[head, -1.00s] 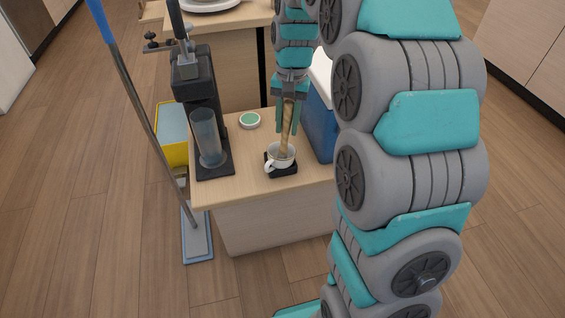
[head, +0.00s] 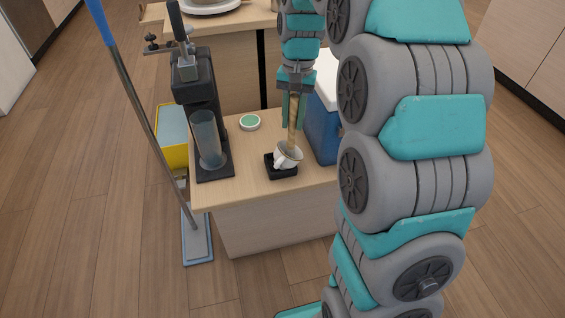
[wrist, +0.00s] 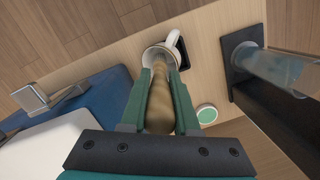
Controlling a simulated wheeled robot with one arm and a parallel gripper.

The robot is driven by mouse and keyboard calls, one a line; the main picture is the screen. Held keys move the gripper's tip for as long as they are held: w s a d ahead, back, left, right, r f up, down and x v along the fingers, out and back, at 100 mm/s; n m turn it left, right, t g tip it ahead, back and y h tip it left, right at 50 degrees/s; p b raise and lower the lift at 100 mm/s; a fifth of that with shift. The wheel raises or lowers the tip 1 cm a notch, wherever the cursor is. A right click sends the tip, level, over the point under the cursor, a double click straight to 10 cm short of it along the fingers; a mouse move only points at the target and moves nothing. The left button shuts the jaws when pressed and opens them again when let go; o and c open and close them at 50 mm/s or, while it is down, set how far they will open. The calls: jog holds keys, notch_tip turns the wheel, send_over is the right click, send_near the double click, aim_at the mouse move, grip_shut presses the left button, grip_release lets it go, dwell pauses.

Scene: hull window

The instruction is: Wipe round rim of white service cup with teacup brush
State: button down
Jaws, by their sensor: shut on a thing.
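The white service cup (head: 283,161) is tilted at the right part of a black square base (head: 277,173) on the small wooden table. The cup also shows in the wrist view (wrist: 173,47), with its handle toward the upper right. My gripper (head: 293,118) is above the cup, shut on the tan handle of the teacup brush (head: 293,131). The brush handle fills the space between the green fingers in the wrist view (wrist: 160,104). The brush's lower end is inside or at the cup's mouth; its bristles are hidden.
A black lever press with a clear cylinder (head: 207,140) stands at the left of the table. A round green-topped lid (head: 250,122) lies behind the cup. A blue cooler box (head: 322,122) stands close on the right. A mop (head: 196,235) leans at the left.

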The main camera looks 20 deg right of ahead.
aim_at(295, 96)
jog(key=shift+w+d+r+p, duration=0.15)
jog(key=shift+r+p, duration=0.35)
jog(key=shift+r, duration=0.75)
jog(key=shift+w+r+p, duration=0.1)
jog(key=shift+r+p, duration=0.35)
jog(key=shift+r, duration=0.8)
jog(key=shift+f, duration=0.1)
